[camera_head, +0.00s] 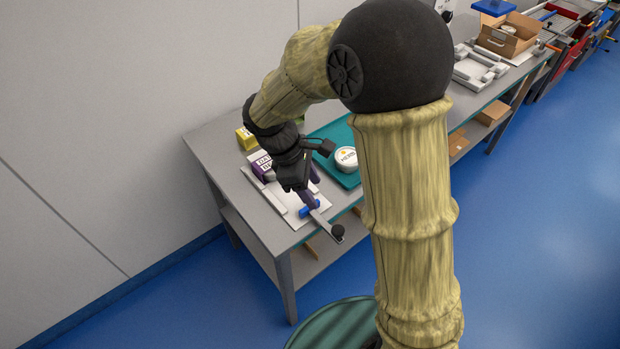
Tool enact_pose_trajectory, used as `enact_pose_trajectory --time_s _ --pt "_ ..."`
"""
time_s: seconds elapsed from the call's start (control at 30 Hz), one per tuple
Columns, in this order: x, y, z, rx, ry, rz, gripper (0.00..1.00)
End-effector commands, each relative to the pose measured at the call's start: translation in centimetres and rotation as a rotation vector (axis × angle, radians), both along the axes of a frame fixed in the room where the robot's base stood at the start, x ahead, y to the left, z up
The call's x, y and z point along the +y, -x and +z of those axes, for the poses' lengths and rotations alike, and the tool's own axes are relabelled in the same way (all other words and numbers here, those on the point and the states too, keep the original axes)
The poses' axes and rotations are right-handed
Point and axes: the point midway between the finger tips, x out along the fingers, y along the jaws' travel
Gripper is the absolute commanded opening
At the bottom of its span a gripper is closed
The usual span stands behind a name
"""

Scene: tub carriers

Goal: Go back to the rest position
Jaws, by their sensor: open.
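My arm reaches across the view from the right foreground to the left end of the grey bench (220,150). My gripper (311,188) points down over the bench's front part, just above a carrier (325,222) with a blue grip and a black knob. The jaws are open. The picture is too small to tell whether the fingers touch the carrier. The carrier lies on a white sheet or plate (303,219), and its knob end sticks out past the bench's front edge.
A teal tray (331,132) with a round white tub (346,158) lies right of my gripper. A purple box (262,163) and a yellow box (245,138) stand left and behind. A cardboard box (508,38) stands farther along the bench. The blue floor at right is clear.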

Motion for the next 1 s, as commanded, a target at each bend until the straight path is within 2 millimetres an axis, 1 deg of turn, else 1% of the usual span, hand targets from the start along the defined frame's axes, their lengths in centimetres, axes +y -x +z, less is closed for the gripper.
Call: enact_pose_trajectory --time_s 0.23,0.37,0.47,0.57,0.6,0.7,0.8,0.9,1.0 --pt "-0.1 0.0 0.0 -0.003 -0.003 -0.008 0.53" --pt "-1.3 0.7 0.0 -0.043 -0.042 -0.110 0.53" --pt "-3.2 2.0 -0.1 -0.116 -0.113 -0.300 0.53" --pt "-5.5 3.7 -0.2 -0.222 -0.208 -0.578 0.53" --pt "-6.5 4.4 -0.2 -0.270 -0.246 -0.701 0.53" --pt "-8.6 6.0 -0.1 -0.385 -0.334 -0.994 0.53" --pt "-10.2 7.1 -0.1 -0.475 -0.396 -1.213 0.53" --pt "-10.9 7.6 0.0 -0.521 -0.425 -1.320 0.53" --pt "-11.0 7.6 0.0 -0.530 -0.432 -1.341 0.53"
